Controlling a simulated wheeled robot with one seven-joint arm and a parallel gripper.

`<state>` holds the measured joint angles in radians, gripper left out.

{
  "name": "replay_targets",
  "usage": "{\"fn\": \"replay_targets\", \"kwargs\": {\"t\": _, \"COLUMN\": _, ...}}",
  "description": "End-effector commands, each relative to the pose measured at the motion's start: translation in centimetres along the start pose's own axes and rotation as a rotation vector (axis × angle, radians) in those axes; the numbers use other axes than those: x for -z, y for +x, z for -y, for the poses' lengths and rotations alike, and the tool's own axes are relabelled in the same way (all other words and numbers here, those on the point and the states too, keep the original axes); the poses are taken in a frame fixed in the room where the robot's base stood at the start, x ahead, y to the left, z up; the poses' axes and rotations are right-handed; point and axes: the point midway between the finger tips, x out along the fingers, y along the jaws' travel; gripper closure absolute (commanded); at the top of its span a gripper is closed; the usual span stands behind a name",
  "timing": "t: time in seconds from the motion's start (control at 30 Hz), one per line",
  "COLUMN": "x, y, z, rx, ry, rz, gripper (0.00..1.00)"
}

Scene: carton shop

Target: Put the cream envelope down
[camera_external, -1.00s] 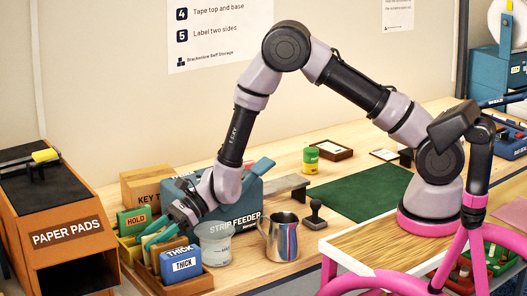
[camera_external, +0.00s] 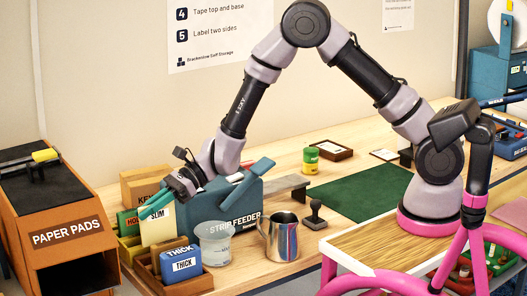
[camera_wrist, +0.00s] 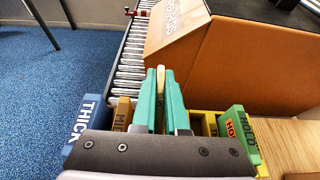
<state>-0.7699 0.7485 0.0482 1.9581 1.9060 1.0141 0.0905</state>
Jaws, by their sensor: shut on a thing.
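The cream envelope (camera_external: 157,229), marked SLIM, hangs upright from my gripper (camera_external: 150,211) in the external view. My gripper is shut on its top edge. In the wrist view, my green fingers (camera_wrist: 160,75) pinch the thin cream envelope (camera_wrist: 161,82) between them, seen edge-on. The envelope is above the wooden sorter (camera_external: 199,284), between the blue THICK packet (camera_external: 181,264) at the front and the green HOLD packet (camera_external: 130,223) behind. Its lower edge is partly hidden behind the blue packet, so I cannot tell whether it touches the sorter.
A brown packet (camera_wrist: 122,113) and yellow dividers (camera_wrist: 208,124) stand near my fingers. A translucent tub (camera_external: 214,243) and a metal jug (camera_external: 282,237) stand right of the sorter. The strip feeder (camera_external: 236,205) is behind. The orange PAPER PADS box (camera_external: 66,236) is at left.

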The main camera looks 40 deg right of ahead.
Motion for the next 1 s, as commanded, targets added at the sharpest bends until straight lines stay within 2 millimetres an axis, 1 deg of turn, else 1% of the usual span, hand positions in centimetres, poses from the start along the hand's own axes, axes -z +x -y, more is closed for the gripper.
{"fn": "replay_targets", "kwargs": {"t": 0.03, "x": -0.8, "y": -0.3, "z": 0.0, "rx": 0.001, "ry": -0.001, "rz": 0.002, "gripper": 1.0}}
{"fn": "replay_targets", "kwargs": {"t": 0.1, "x": -1.4, "y": -0.6, "z": 0.0, "rx": 0.0, "ry": -0.001, "rz": 0.0, "gripper": 1.0}}
{"fn": "replay_targets", "kwargs": {"t": 0.37, "x": -2.6, "y": -1.1, "z": 0.0, "rx": -0.001, "ry": -0.001, "rz": 0.0, "gripper": 1.0}}
{"fn": "replay_targets", "kwargs": {"t": 0.47, "x": -4.3, "y": -1.8, "z": 0.1, "rx": 0.001, "ry": -0.003, "rz": 0.003, "gripper": 1.0}}
{"fn": "replay_targets", "kwargs": {"t": 0.5, "x": -5.3, "y": -2.2, "z": 0.1, "rx": 0.002, "ry": -0.004, "rz": 0.004, "gripper": 1.0}}
{"fn": "replay_targets", "kwargs": {"t": 0.57, "x": -6.5, "y": -2.7, "z": 0.1, "rx": 0.002, "ry": -0.004, "rz": 0.003, "gripper": 1.0}}
{"fn": "replay_targets", "kwargs": {"t": 0.6, "x": -7.6, "y": -3.2, "z": 0.1, "rx": 0.003, "ry": -0.005, "rz": 0.004, "gripper": 1.0}}
{"fn": "replay_targets", "kwargs": {"t": 0.73, "x": -10.3, "y": -4.3, "z": 0.1, "rx": 0.002, "ry": -0.005, "rz": 0.003, "gripper": 1.0}}
{"fn": "replay_targets", "kwargs": {"t": 0.87, "x": -12.5, "y": -5.2, "z": 0.0, "rx": 0.001, "ry": -0.002, "rz": 0.002, "gripper": 1.0}}
{"fn": "replay_targets", "kwargs": {"t": 1.0, "x": -11.5, "y": -6.7, "z": 2.3, "rx": 0.033, "ry": 0.014, "rz": -0.001, "gripper": 1.0}}
